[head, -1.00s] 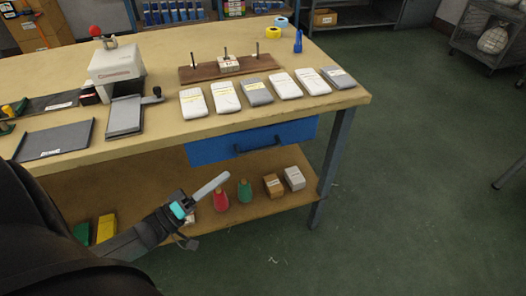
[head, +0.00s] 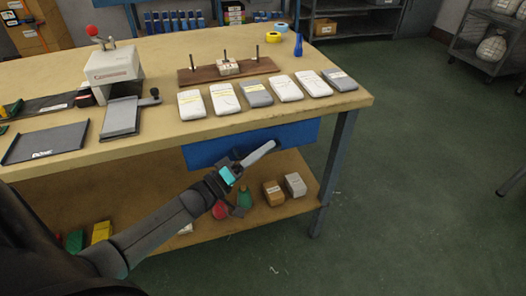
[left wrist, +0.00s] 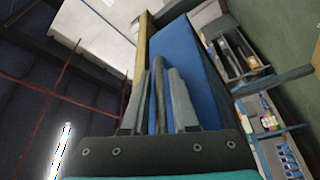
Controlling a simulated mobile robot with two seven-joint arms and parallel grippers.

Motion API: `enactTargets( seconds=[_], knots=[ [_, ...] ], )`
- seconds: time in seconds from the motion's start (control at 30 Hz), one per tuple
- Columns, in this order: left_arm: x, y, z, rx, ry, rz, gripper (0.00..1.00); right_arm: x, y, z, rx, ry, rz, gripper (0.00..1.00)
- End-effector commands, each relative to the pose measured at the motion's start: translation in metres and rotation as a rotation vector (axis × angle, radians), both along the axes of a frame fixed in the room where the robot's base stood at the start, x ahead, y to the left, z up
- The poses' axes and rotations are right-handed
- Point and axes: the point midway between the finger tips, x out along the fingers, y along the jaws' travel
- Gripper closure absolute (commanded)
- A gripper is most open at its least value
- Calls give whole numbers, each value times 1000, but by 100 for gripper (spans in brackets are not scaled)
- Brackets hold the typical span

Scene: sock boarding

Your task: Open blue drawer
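The blue drawer (head: 298,134) is closed under the front edge of the workbench. Its dark handle is hidden behind my left gripper in the head view. My left gripper (head: 268,148) is in front of the drawer face, its fingers pointing up and right. In the left wrist view the drawer's blue face (left wrist: 190,62) fills the middle. The left gripper (left wrist: 158,88) is open there, with a dark bar, apparently the handle, between its fingers. I cannot tell whether the fingers touch it. My right gripper is not in view.
The wooden workbench (head: 340,103) carries several sock packs, a peg board (head: 200,74) and a press (head: 115,65). The shelf below holds a red cone (head: 220,210), a green cone and small boxes (head: 295,185).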

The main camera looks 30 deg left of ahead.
Motion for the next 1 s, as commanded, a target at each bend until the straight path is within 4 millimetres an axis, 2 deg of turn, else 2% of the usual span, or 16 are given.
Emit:
enactTargets(
  seconds=[0.13, 0.3, 0.4, 1.0],
  knots=[
    [0, 0, 0, 0, -1, -1, 73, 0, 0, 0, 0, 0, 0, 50],
    [0, 0, 0, -1, 0, -1, 92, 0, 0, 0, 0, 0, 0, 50],
    [0, 0, 0, 0, -1, -1, 100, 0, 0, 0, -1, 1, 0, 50],
    [0, 0, 0, 0, -1, -1, 100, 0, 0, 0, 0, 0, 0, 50]
  ],
)
